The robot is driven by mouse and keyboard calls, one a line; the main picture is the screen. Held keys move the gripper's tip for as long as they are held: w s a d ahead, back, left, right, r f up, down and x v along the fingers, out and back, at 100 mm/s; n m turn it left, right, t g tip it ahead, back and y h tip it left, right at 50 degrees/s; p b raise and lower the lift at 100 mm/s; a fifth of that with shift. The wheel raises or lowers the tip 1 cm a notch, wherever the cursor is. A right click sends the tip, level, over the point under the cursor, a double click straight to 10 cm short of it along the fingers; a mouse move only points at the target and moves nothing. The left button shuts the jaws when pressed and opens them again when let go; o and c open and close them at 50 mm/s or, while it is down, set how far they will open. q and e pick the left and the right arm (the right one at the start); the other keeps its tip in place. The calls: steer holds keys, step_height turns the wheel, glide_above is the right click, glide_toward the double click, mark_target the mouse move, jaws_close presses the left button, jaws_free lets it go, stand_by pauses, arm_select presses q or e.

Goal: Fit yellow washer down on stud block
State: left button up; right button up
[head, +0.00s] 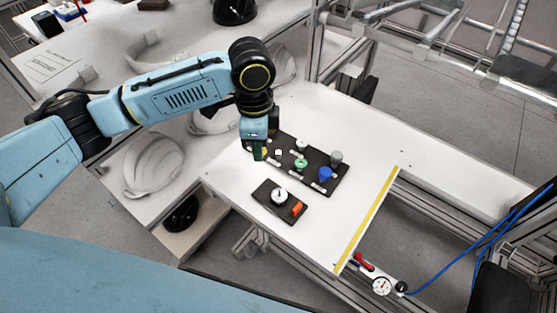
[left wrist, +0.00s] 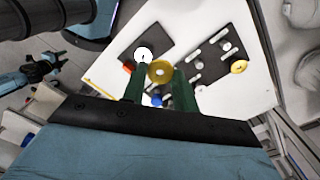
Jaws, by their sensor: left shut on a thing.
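My left gripper (left wrist: 160,84) has its two green fingers shut on a yellow washer (left wrist: 161,71), held flat at the fingertips. In the head view the left gripper (head: 259,156) hangs over the left end of the dark parts tray. The stud block (head: 266,201) is a dark plate with a white round piece and an orange piece on it. It lies in front of the gripper, apart from the washer, and also shows in the left wrist view (left wrist: 135,40). My right gripper seems to show small at the left of the left wrist view (left wrist: 50,66); its jaws are unclear.
The dark parts tray (head: 316,184) holds green, blue and grey pieces and white pegs; a second yellow ring (left wrist: 238,66) lies at its end. White helmet shells (head: 154,165) stand at the left. The white table (head: 365,150) is clear at the right, with a yellow edge stripe.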

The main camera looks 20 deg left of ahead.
arm_select(q)
steer(key=d+f+m+p, duration=0.1)
steer(key=m+p, duration=0.1)
steer(key=m, duration=0.6)
steer(key=s+d+f+m+p, duration=0.1)
steer(key=d+m+p, duration=0.1)
steer(key=m, duration=0.7)
steer(key=s+d+f+m+p, duration=0.1)
steer(key=d+f+m+p, duration=0.1)
steer(key=m, duration=0.6)
steer(key=shift+d+m, duration=0.1)
steer(key=shift+m, duration=0.3)
steer(key=shift+p, duration=0.3)
steer(key=shift+f+b, duration=1.8)
steer(key=shift+f, duration=1.15)
steer(key=shift+p, duration=0.75)
